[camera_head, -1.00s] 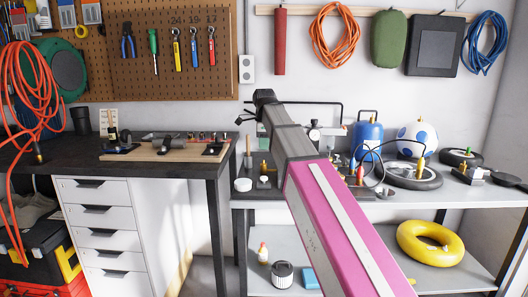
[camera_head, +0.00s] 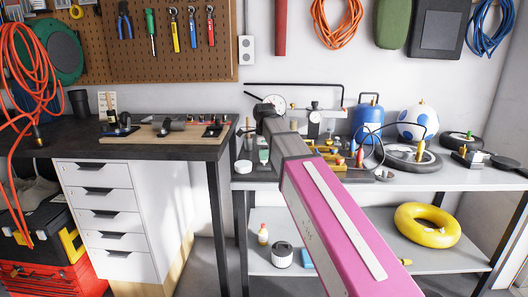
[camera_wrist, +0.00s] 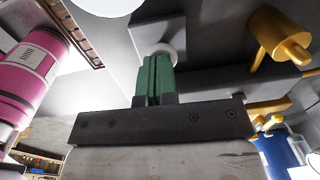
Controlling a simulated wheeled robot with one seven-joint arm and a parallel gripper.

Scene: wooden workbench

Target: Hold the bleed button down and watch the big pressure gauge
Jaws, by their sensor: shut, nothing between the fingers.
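A round white dial, which looks like the big pressure gauge (camera_head: 275,103), stands at the back of the grey bench in the head view, partly behind my arm. Its reading is too small to tell. In the wrist view my gripper (camera_wrist: 158,60) shows green fingers that are shut and empty. A small pale round piece (camera_wrist: 163,47) lies just beyond the fingertips. I cannot tell whether it is the bleed button or whether the fingers touch it. In the head view my arm hides the fingers, and I cannot make out the button.
A smaller dial (camera_head: 314,117) stands right of the gauge. A blue tank (camera_head: 367,124), a white and blue ball (camera_head: 417,122) and a wheel (camera_head: 407,158) crowd the bench to the right. Yellow fittings (camera_wrist: 280,38) lie right of the fingers in the wrist view.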

